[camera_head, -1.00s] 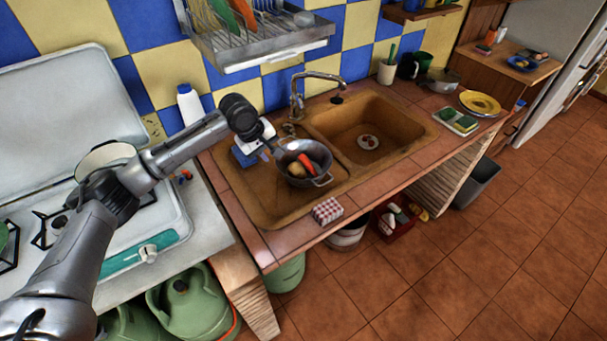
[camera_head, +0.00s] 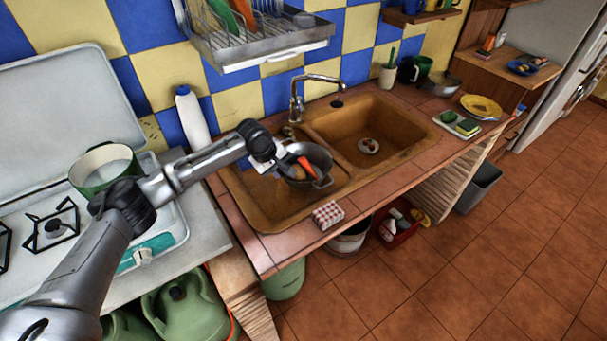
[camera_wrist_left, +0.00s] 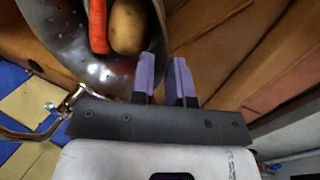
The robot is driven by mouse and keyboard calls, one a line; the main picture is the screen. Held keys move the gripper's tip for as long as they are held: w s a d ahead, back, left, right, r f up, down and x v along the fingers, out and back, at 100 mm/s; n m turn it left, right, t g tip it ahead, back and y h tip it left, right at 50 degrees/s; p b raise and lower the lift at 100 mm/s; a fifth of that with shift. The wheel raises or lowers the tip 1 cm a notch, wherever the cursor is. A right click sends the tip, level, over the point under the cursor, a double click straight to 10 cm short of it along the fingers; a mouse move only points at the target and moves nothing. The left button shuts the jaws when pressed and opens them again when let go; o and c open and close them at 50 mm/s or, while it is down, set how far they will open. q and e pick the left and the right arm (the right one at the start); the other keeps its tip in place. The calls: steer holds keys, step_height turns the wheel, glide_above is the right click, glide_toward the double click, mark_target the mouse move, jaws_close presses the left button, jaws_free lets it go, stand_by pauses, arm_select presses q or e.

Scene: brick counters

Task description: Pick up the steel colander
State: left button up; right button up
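The steel colander (camera_head: 318,158) sits at the left side of the brown sink (camera_head: 262,205), with an orange carrot (camera_head: 306,166) and a potato in it. Its grey perforated bowl (camera_wrist_left: 60,45) fills the upper left of the left wrist view, with the carrot (camera_wrist_left: 98,25) and potato (camera_wrist_left: 128,27) inside. My left gripper (camera_head: 281,163) is at the colander's left side. In the wrist view its two purple fingers (camera_wrist_left: 166,75) are apart, one over the bowl and one outside, with the rim near the gap. Contact with the rim is not clear. My right gripper is not in view.
The faucet (camera_head: 298,95) stands behind the sink. A white bottle (camera_head: 192,118) is at the wall, left of it. A checkered box (camera_head: 328,214) lies on the front counter edge. A dish rack (camera_head: 260,45) hangs above. The right basin (camera_head: 370,125) is mostly clear.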

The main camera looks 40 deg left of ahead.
arm_select(q)
steer(key=b+x, duration=0.1)
steer(key=x, duration=0.3)
steer(key=shift+s+d, duration=0.1)
jaws_close()
